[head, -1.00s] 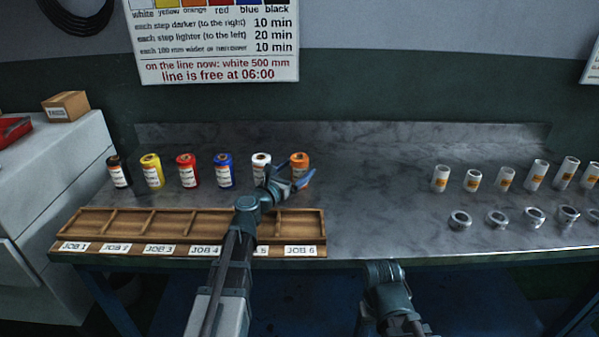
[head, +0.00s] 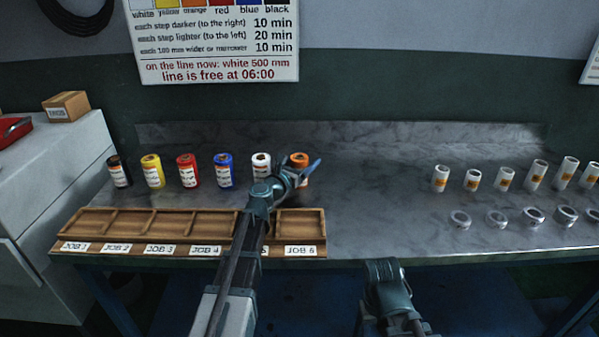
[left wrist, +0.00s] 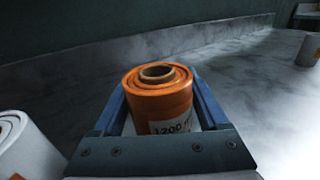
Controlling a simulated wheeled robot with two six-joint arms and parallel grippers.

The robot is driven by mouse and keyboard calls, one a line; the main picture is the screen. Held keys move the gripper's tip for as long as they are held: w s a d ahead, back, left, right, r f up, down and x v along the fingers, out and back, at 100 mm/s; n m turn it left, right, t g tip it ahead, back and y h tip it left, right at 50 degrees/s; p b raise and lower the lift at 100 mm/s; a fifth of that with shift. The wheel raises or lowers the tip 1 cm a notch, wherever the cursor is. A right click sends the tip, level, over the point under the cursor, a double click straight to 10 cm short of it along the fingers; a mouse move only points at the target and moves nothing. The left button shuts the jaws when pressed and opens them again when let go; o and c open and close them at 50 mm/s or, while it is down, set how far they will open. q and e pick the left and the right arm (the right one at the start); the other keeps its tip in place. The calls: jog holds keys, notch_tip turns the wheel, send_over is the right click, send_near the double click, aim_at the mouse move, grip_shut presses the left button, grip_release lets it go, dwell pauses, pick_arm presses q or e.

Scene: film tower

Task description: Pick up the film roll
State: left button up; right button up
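An orange film roll (head: 299,159) stands upright at the right end of a row of film rolls on the bench. My left gripper (head: 304,172) is at this roll, partly covering it in the head view. In the left wrist view the orange roll (left wrist: 158,98) stands between the two blue fingers of the left gripper (left wrist: 160,105). The fingers are open around it, with a small gap showing on the right side. The roll's label is partly hidden by the gripper's body. My right arm shows at the bottom, but its fingers are not visible.
A white roll (head: 261,160) stands close left of the orange one. Further left stand blue (head: 224,172), red (head: 187,172), yellow (head: 152,172) and black (head: 118,173) rolls. A wooden tray (head: 286,239) with job labels lies in front. White cores (head: 440,178) and metal rings stand right.

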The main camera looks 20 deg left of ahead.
pick_arm(q)
jog(key=c, duration=1.1)
